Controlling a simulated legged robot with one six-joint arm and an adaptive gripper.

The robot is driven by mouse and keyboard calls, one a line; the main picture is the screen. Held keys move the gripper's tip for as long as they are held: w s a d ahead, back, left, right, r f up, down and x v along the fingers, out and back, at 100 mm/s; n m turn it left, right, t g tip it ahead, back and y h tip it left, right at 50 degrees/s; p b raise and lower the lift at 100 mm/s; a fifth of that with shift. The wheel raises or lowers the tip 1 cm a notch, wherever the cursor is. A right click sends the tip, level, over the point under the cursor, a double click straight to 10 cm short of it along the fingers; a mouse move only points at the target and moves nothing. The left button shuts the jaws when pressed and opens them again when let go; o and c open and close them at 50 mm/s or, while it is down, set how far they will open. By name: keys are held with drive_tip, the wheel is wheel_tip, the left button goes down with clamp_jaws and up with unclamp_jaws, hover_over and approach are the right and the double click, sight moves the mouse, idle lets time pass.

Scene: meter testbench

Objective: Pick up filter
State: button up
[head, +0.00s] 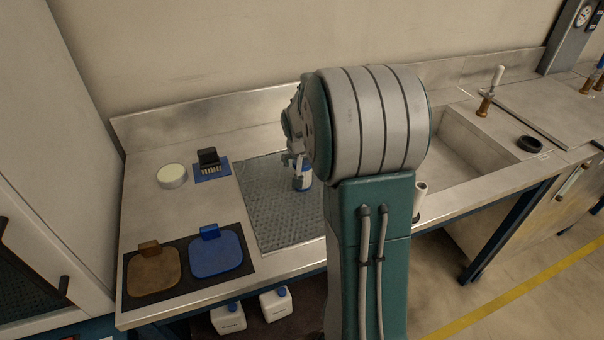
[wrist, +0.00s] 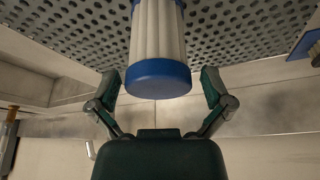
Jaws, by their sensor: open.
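The filter (wrist: 158,50) has a white pleated body and a blue end cap. In the wrist view it is at the top middle, with its far end cut off by the frame. In the head view the filter (head: 305,177) appears upright on the grey perforated mat (head: 268,222), partly covered by my gripper (head: 297,160). In the wrist view my gripper (wrist: 161,80) is open, with one finger on each side of the blue cap. A gap shows between each finger and the filter. My arm hides part of the mat in the head view.
A round white-topped dish (head: 171,176) and a blue stand with small vials (head: 211,168) lie left of the mat. A brown pad (head: 153,272) and a blue pad (head: 216,256) lie at the front left. A sink (head: 462,150) opens to the right.

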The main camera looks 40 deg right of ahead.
drive_tip(key=c, duration=1.1)
drive_tip(key=shift+r, duration=0.1)
drive_tip(key=shift+c, duration=0.2)
